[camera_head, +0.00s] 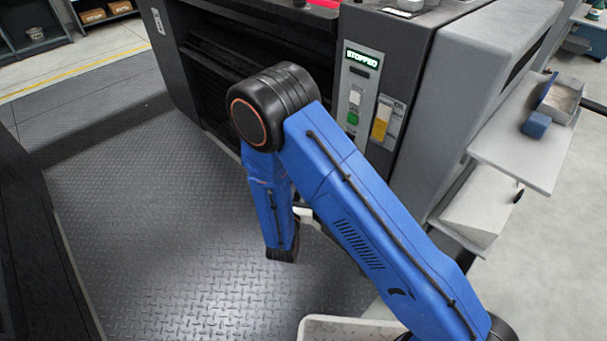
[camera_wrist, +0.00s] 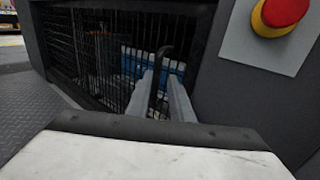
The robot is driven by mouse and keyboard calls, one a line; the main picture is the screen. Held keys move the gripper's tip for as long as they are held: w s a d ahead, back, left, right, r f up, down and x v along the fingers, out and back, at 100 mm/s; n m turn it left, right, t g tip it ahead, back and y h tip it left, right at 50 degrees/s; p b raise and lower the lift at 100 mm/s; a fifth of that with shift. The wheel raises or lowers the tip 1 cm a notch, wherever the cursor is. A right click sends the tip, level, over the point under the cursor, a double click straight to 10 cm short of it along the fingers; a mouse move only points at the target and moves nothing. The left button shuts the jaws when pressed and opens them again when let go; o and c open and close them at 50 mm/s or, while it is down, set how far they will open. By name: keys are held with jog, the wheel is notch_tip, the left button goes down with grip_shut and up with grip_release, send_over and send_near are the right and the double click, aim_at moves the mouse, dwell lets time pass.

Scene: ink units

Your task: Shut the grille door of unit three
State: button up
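The grille door (camera_wrist: 85,50) is a dark mesh panel in the wrist view, across the left and middle of a dark machine front. A thin black curved bar (camera_wrist: 164,52), which looks like its handle, stands in front of the mesh. My gripper (camera_wrist: 160,78) has two grey fingers reaching toward the door, apart, with the bar between their tips; I cannot tell whether they touch it. I cannot tell how far the door is from its frame. In the head view my arm hides the gripper and most of the door. No unit number is readable.
A red emergency button (camera_wrist: 285,10) on a yellow base sits right of the grille. In the head view a lit STOPPED display (camera_head: 361,58) is on the machine's control panel. A grey shelf (camera_head: 520,150) juts out at right. The tread-plate floor (camera_head: 150,230) at left is clear.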

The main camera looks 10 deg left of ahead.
jog(key=s, duration=0.7)
jog(key=shift+s+a, duration=0.3)
jog(key=shift+s, duration=0.1)
